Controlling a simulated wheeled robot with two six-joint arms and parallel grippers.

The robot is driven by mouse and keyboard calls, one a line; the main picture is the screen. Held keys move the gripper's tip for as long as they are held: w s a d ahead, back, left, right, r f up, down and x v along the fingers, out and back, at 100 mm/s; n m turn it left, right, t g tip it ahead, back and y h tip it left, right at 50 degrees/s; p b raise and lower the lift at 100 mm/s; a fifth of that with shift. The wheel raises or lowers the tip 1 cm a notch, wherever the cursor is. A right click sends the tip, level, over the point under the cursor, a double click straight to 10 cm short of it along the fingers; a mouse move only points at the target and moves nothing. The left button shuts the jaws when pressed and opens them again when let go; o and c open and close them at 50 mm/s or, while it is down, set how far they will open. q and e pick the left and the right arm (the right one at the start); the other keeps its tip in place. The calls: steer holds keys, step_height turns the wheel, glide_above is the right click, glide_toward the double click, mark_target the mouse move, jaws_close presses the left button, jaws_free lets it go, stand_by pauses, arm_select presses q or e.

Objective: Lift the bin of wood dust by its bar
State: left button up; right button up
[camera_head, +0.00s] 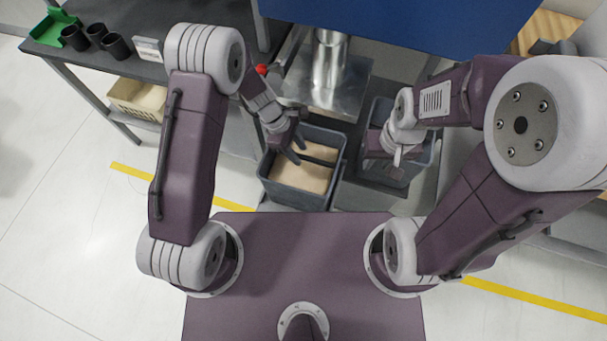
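The grey bin of wood dust (264,174) stands low in front of me, with tan dust (300,177) inside. A dark bar (322,153) crosses the bin near its far side. My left gripper (298,149) is over the far left part of the bin, close to the bar's left end. Its two dark fingers look spread apart; I cannot tell whether they touch the bar. My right gripper (398,157) hangs over a second grey bin (378,184) to the right. Its fingers are small and partly hidden by the arm, so their opening is unclear.
A metal duct (329,62) stands behind the bins, below a blue panel (390,22). A dark table (130,66) at the left holds black cups (97,33) and a green tray (52,28). A cream crate (138,98) sits under it. The floor at left is clear.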

mark_target(306, 167)
arm_select(q)
steer(key=x, duration=0.2)
steer(key=b+x, duration=0.1)
steer(key=x, duration=0.2)
steer(key=shift+s+d+f, duration=0.2)
steer(key=shift+s+d, duration=0.1)
steer(key=shift+d, duration=0.1)
jaws_close()
steer(key=shift+r, duration=0.1)
stand_by(1.1)
